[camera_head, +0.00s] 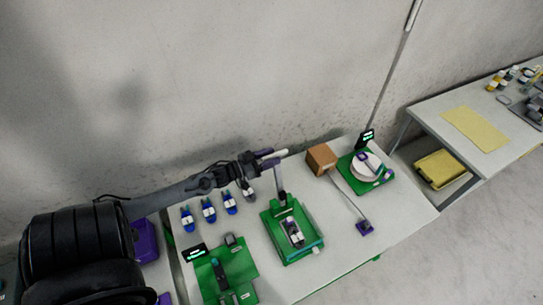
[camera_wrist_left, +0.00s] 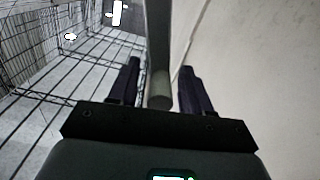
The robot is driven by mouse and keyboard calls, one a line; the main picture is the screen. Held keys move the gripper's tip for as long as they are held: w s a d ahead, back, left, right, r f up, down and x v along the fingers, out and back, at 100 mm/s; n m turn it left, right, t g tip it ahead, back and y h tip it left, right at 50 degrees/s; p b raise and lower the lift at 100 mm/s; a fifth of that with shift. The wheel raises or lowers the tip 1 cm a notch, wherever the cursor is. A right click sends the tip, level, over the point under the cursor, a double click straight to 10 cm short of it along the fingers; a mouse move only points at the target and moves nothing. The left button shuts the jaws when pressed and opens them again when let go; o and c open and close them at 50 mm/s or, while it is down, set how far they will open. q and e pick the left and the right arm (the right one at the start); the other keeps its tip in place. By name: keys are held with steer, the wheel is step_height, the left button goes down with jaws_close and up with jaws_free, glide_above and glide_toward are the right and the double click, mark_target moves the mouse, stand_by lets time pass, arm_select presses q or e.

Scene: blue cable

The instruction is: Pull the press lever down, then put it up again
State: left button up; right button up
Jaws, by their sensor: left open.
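The press (camera_head: 289,232) has a green base on the white table, with a small dark and white item on its bed. Its grey lever (camera_head: 279,178) stands nearly upright, with a pale rod-like handle at its top. My left gripper (camera_head: 270,158) is at the top of the lever, its purple fingers open around the handle. In the left wrist view the lever's grey bar and round handle end (camera_wrist_left: 160,90) lie between the two dark fingers, with a visible gap on either side. My right gripper is in neither view.
A green fixture (camera_head: 226,270) is at the front left. A brown box (camera_head: 322,158), a green station with a white disc (camera_head: 366,165) and a small purple block (camera_head: 365,228) stand to the right.

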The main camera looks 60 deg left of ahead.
arm_select(q)
steer(key=shift+w, duration=0.4)
jaws_close()
